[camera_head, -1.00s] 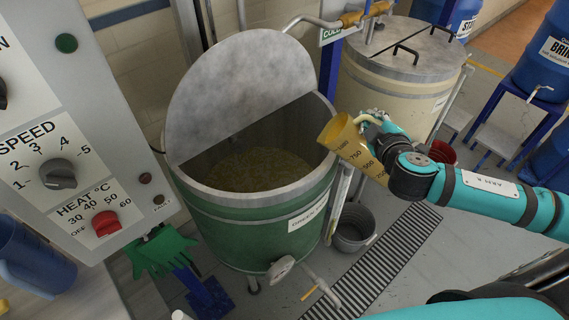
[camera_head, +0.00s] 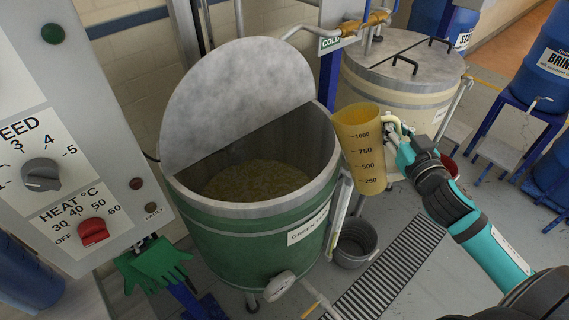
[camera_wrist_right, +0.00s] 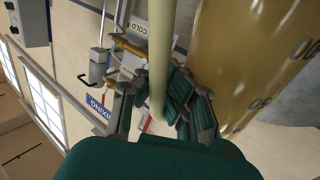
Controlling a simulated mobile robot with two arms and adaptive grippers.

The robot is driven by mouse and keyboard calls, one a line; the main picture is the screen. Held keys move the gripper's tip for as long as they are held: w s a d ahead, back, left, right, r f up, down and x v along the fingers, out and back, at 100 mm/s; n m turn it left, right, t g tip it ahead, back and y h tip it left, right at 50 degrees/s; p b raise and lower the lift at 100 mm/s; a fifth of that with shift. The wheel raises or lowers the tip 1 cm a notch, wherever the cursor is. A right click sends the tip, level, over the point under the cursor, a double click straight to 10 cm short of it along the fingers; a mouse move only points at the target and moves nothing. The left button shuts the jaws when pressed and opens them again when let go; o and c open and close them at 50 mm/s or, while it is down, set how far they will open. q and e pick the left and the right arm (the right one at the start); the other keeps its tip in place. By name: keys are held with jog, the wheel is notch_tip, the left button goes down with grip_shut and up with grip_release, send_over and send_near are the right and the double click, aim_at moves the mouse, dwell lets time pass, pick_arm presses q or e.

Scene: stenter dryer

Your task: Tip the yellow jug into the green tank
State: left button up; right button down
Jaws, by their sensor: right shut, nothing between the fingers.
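The yellow jug (camera_head: 362,150), marked with a scale up to 1000, is in the air just right of the green tank's rim, nearly upright. The green tank (camera_head: 245,245) stands open at the front, its half lid raised, with murky yellow-brown contents (camera_head: 255,180) inside. My right gripper (camera_head: 396,143) is at the jug's handle, on its right side. In the right wrist view the pale handle (camera_wrist_right: 163,55) crosses close by the gripper's fingers (camera_wrist_right: 185,100), which are shut; the jug's wall (camera_wrist_right: 240,60) is beside them. The jug's inside is mostly hidden. My left gripper is out of view.
A control panel (camera_head: 75,130) with knobs stands close at left, with green gloves (camera_head: 155,262) below it. A cream tank (camera_head: 400,85) is behind the jug. A grey bucket (camera_head: 355,243) and a floor grate (camera_head: 390,270) lie below. Blue drums (camera_head: 545,60) stand at right.

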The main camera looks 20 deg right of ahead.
jog(key=shift+s+a+f+m, duration=0.1)
jog(key=shift+a+f+m, duration=0.05)
jog(key=shift+f+m, duration=0.2)
jog(key=shift+a, duration=0.2)
